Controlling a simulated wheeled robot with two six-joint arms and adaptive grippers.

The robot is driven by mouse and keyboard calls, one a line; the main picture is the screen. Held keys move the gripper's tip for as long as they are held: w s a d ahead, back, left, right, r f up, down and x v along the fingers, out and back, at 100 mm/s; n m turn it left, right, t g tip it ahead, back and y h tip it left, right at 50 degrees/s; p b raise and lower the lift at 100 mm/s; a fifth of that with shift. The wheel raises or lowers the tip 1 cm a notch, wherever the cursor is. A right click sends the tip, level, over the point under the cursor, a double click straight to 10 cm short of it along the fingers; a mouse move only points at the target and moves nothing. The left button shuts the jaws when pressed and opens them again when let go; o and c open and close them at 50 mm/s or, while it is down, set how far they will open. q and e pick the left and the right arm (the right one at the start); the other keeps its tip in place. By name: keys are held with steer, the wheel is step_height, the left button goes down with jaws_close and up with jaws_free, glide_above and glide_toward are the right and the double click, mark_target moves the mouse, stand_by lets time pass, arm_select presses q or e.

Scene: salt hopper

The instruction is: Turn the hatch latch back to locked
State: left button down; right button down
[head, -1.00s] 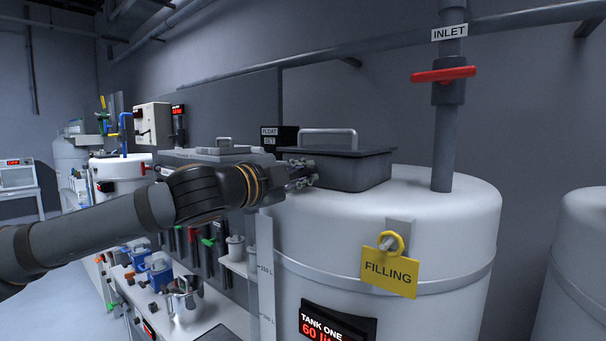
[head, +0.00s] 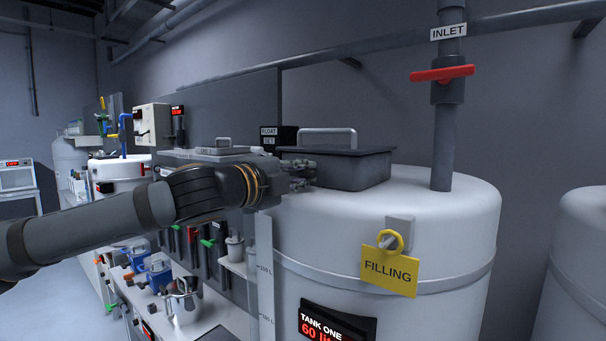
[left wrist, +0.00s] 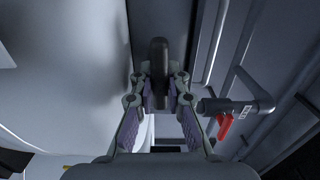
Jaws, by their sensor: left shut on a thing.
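The dark hatch (head: 345,170) with a grey handle bar sits on top of the white tank one (head: 400,210). My left gripper (head: 310,169) is at the hatch's left end. In the left wrist view, the gripper (left wrist: 159,92) has its two fingers on either side of a dark narrow bar, which looks like the hatch latch (left wrist: 159,60). It is shut on this bar. In the head view the latch is hidden behind the fingers, so I cannot tell its angle there. My right gripper is not in view.
A yellow FILLING tag (head: 389,271) hangs on the tank's front. A bench (head: 215,318) with small equipment stands below my left arm. Another white tank (head: 580,260) is at the right.

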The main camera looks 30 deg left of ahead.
arm_select(q)
steer(key=c, duration=1.3)
jaws_free()
